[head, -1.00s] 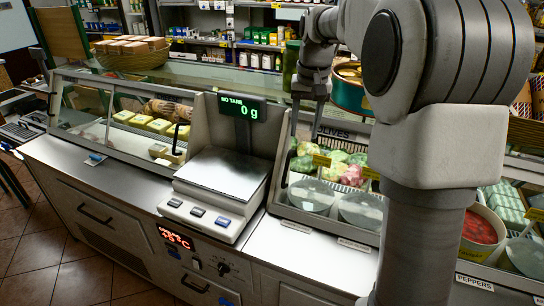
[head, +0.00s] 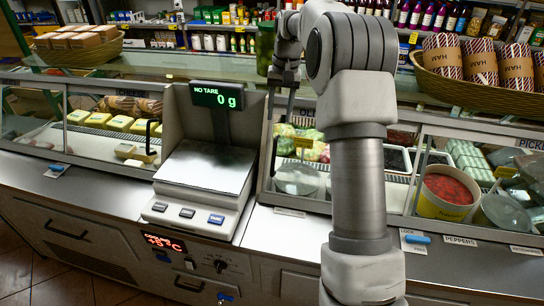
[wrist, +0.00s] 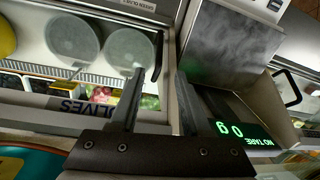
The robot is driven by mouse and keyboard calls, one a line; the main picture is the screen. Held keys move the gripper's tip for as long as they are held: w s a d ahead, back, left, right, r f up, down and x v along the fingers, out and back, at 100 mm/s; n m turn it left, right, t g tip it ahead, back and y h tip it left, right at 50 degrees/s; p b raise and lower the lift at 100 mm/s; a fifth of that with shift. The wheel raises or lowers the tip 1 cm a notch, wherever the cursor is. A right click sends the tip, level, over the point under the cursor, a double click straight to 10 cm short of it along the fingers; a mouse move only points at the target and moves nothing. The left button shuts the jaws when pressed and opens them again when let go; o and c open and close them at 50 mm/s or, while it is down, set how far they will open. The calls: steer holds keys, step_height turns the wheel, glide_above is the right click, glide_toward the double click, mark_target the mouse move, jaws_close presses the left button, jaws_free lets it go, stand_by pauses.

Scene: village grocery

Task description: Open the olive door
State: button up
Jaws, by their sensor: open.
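The olive door is the glass front panel of the olive section (head: 300,178), just right of the scale. Its black upright handle (head: 275,155) is at the left edge, and the door looks shut. In the wrist view the handle (wrist: 157,57) lies in the gap between my fingertips, apart from both. My gripper (head: 280,122) is open and points down above the handle; in the wrist view it (wrist: 160,75) spans the gap between the olive section and the scale. An "OLIVES" sign (wrist: 76,105) lies left of the fingers. My arm hides part of the section.
The scale (head: 205,170) with its green display stands close left of the handle. The pepper section with a red-filled tub (head: 447,193) is at right. A basket of ham packs (head: 480,90) stands on the glass top. A dark green jar (head: 265,48) is behind my gripper.

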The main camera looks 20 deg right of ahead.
mark_target(274, 153)
steer(key=f, duration=0.5)
steer(key=a+f, duration=0.1)
steer(key=f, duration=1)
steer(key=shift+w+a+f, duration=0.15)
steer(key=shift+w+a, duration=0.05)
steer(key=shift+w, duration=0.1)
jaws_close()
stand_by(0.5)
